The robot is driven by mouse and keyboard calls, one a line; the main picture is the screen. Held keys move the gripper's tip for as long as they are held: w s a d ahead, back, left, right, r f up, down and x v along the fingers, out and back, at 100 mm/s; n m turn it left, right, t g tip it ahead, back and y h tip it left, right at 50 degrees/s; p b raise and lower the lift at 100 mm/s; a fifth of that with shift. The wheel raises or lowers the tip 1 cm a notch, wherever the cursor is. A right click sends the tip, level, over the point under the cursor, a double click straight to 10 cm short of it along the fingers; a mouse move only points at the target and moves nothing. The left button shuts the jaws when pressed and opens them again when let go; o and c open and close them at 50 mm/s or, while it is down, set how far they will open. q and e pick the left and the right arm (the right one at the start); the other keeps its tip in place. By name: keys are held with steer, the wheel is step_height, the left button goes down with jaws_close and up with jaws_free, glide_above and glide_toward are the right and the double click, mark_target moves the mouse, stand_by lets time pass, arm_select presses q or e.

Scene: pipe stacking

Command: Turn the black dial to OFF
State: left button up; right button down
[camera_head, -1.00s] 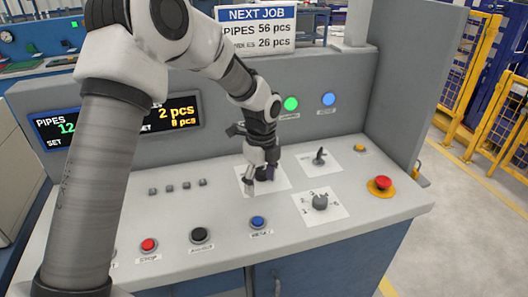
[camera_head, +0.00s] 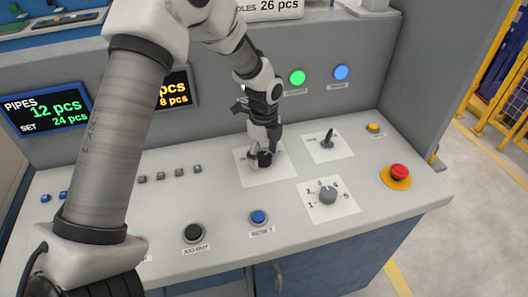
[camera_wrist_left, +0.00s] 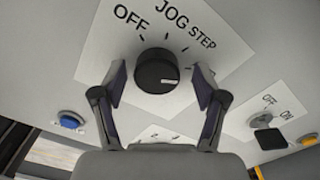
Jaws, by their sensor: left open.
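The black dial (camera_wrist_left: 157,72) sits on a white label plate (camera_wrist_left: 100,50) printed OFF, JOG and STEP. Its white mark points right in the wrist view, past STEP and away from OFF. My left gripper (camera_wrist_left: 159,82) is open, with one finger on each side of the dial. Small gaps show between the fingers and the dial. In the head view my left gripper (camera_head: 262,149) points down over the dial (camera_head: 265,159), which it partly covers. My right gripper is not in view.
A lever switch (camera_head: 328,140) and a grey numbered knob (camera_head: 327,194) are close by on the right. A red emergency button (camera_head: 399,172) is farther right. Blue (camera_head: 259,217) and black (camera_head: 194,233) push buttons line the front. Panel between them is clear.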

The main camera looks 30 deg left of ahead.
arm_select(q)
steer(key=shift+s+r, duration=0.15)
steer(key=shift+s+d+r, duration=0.1)
steer(key=shift+d+r, duration=0.05)
steer(key=shift+c, duration=1.3)
steer(key=c, duration=0.9)
